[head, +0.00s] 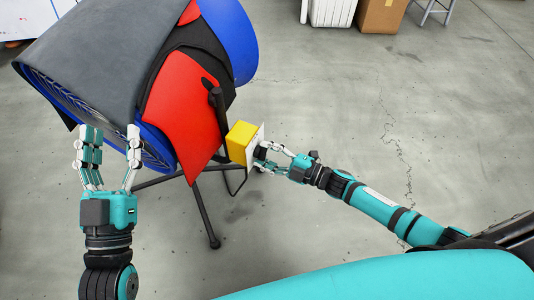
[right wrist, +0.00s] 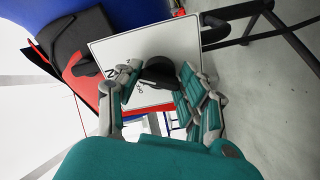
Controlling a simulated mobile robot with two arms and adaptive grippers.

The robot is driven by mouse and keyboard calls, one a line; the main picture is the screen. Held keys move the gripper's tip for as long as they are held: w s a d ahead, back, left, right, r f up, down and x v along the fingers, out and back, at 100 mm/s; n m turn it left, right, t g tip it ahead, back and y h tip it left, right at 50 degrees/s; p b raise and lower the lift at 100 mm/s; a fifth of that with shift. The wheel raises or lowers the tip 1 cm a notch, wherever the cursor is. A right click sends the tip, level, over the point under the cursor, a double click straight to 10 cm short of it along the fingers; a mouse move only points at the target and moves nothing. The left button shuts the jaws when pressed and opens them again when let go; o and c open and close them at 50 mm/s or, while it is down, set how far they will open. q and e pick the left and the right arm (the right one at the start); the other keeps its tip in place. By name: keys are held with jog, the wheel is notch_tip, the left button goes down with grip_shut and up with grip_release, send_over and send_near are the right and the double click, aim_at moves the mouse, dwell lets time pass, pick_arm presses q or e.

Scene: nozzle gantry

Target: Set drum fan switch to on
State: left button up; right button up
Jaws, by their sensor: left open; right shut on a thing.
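The drum fan (head: 150,85) is a big blue drum with red, black and grey sheets on it, standing on a dark metal stand at the left of the head view. At its right side is a yellow switch box (head: 241,143) with a white front plate (head: 257,141). In the right wrist view the plate (right wrist: 150,45) bears black letters, partly hidden, and a round black knob (right wrist: 158,72). My right gripper (head: 265,158) is shut on the knob. My left gripper (head: 109,135) is open and empty in front of the drum's near end.
A cardboard box (head: 380,15) and a white slatted container (head: 331,12) stand on the floor at the back. Thin black stand legs (head: 204,212) reach the floor below the drum. The grey floor to the right is clear.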

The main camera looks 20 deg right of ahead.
jog(key=o, duration=1.2)
jog(key=v, duration=1.2)
